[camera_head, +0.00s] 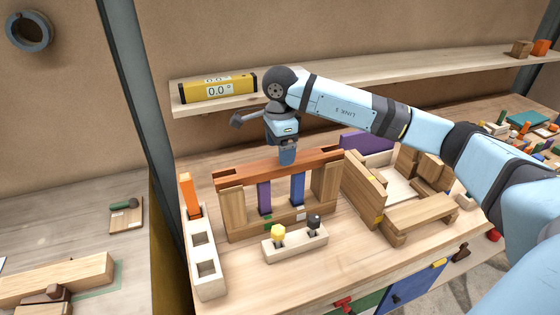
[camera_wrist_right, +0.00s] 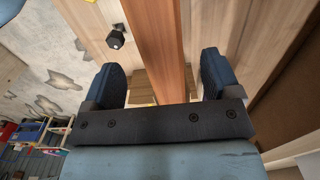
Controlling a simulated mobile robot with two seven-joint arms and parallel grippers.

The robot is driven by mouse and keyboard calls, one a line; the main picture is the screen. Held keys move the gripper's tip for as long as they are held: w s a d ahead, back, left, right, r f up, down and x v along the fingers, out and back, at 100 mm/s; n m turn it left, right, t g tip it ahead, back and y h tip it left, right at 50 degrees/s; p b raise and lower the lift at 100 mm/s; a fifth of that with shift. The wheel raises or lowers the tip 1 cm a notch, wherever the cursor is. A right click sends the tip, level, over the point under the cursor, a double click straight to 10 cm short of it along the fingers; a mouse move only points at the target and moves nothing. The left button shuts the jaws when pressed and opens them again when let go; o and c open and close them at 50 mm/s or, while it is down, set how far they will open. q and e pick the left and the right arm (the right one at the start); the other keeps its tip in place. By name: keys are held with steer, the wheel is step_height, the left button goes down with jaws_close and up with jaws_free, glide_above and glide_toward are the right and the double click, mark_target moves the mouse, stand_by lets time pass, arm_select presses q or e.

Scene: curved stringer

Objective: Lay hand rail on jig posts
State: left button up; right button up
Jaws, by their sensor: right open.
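The hand rail (camera_head: 245,173) is a long reddish-brown bar, lying level across the tops of the two wooden jig posts, left (camera_head: 241,208) and right (camera_head: 325,188). A purple upright (camera_head: 264,198) and a blue upright (camera_head: 298,188) stand between the posts under the rail. My right gripper (camera_head: 287,158) points down at the middle of the rail. In the right wrist view the rail (camera_wrist_right: 158,40) runs between the two spread fingers of that gripper (camera_wrist_right: 163,78), with gaps at both sides. My left gripper does not show.
A small block with yellow and black knobs (camera_head: 296,244) stands in front of the jig. A white holder with an orange piece (camera_head: 204,255) is at left, wooden assemblies (camera_head: 365,190) at right. A shelf with a yellow level (camera_head: 218,88) is behind.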

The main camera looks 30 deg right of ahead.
step_height(320, 180, up, 9)
steer(key=shift+b, duration=0.35)
stand_by(0.4)
